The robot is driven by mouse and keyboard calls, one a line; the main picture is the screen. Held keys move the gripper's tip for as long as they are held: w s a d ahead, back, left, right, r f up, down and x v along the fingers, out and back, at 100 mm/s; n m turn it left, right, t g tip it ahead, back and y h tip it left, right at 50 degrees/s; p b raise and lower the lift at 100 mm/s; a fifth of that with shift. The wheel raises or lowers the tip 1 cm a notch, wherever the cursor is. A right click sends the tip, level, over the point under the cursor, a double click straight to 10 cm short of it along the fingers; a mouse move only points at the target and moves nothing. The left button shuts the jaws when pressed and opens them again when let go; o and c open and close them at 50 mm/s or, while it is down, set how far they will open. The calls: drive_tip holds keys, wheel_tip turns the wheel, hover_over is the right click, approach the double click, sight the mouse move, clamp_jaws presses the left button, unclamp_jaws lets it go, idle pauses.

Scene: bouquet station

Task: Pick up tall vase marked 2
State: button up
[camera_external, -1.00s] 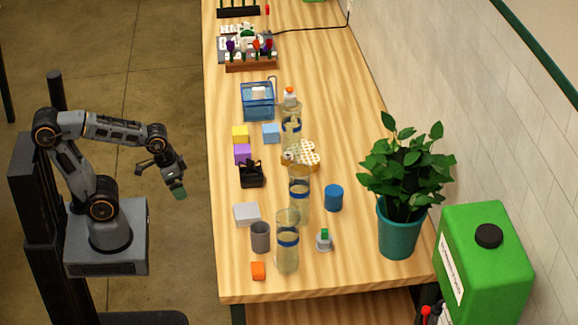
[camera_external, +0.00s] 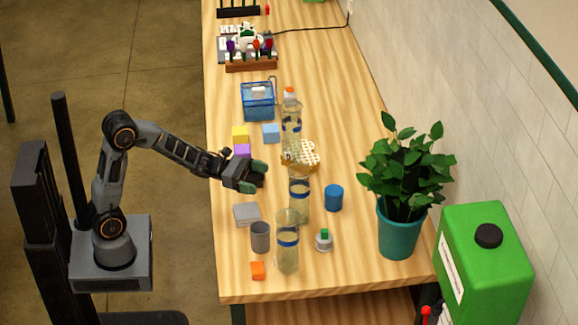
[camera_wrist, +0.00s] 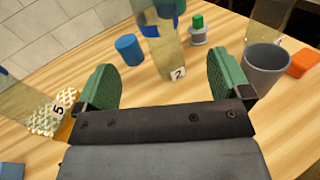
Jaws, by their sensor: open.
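The tall vase marked 2 (camera_wrist: 165,45) is clear glass with a blue band, and its "2" label shows near its foot. It stands upright on the table, the middle of three similar vases in the external view (camera_external: 299,203). My gripper (camera_wrist: 164,80) is open and empty, its green fingers wide apart. In the wrist view the vase stands ahead, between the fingers' directions and beyond their tips. In the external view my gripper (camera_external: 254,177) is over the table, left of the vase and apart from it. The vase's top is cut off in the wrist view.
Another vase (camera_external: 287,250) and a grey cup (camera_external: 260,237) stand nearer the front edge. A third vase (camera_external: 291,118), marked 5 in the wrist view, has a patterned item (camera_external: 301,155) close by. A blue cylinder (camera_external: 333,198) and a green-topped item (camera_external: 323,241) stand to the right.

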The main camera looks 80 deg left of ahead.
sight(299, 184)
drive_tip(key=shift+n+t, duration=0.3)
drive_tip(key=shift+n, duration=0.3)
drive_tip(key=p+x, duration=0.1)
drive_tip(key=x, duration=0.3)
drive_tip(key=p+x, duration=0.1)
drive_tip(key=x, duration=0.3)
drive_tip(key=p+x, duration=0.1)
drive_tip(key=x, duration=0.3)
drive_tip(key=shift+w+a+r, duration=0.1)
drive_tip(key=shift+w+r, duration=0.3)
drive_tip(key=shift+w+d, duration=0.25)
drive_tip(key=shift+w, duration=0.3)
drive_tip(key=c, duration=1.6)
drive_tip(key=shift+c, duration=0.7)
drive_tip(key=shift+r, duration=0.2)
